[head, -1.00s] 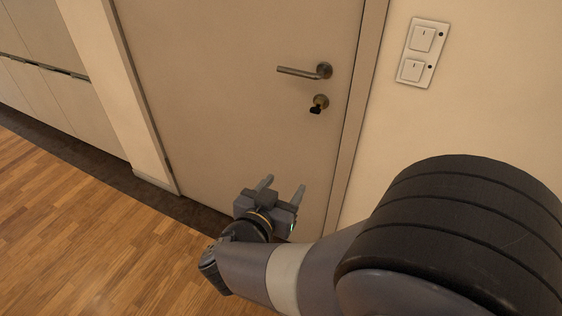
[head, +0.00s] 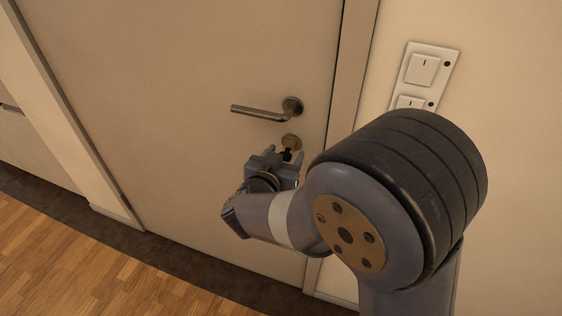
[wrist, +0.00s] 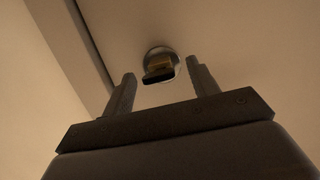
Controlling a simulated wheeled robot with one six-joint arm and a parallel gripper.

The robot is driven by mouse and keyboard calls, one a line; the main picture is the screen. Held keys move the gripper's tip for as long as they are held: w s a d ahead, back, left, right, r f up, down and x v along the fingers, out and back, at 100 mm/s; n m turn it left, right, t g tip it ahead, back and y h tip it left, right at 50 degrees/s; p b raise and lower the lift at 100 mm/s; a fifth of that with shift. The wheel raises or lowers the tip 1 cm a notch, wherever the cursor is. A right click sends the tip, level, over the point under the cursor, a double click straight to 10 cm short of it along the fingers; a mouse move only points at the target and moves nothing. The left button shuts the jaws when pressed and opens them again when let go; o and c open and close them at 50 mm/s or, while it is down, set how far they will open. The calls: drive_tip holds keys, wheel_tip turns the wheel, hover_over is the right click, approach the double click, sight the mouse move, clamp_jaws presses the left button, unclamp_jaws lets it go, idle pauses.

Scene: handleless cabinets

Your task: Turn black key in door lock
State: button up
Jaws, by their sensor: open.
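The black key (head: 287,155) sits in the round brass lock (head: 291,141) below the door handle (head: 262,111). In the wrist view the key (wrist: 158,76) shows ahead of my gripper (wrist: 158,86), between the lines of its two fingers, with the lock plate (wrist: 160,53) behind it. My gripper (head: 284,157) is open and empty, just below the lock in the head view. Its fingers point at the door and do not grip the key. I cannot tell exactly how far the fingertips are from the key. The door (head: 190,90) is closed.
The lever handle projects just above the lock. The door frame (head: 350,80) runs to the right, with a light switch panel (head: 424,72) on the wall beyond it. A cabinet (head: 30,150) stands at the left. The wooden floor (head: 90,270) is clear.

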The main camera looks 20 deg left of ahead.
drive_tip(key=shift+c, duration=0.6)
drive_tip(key=c, duration=0.9)
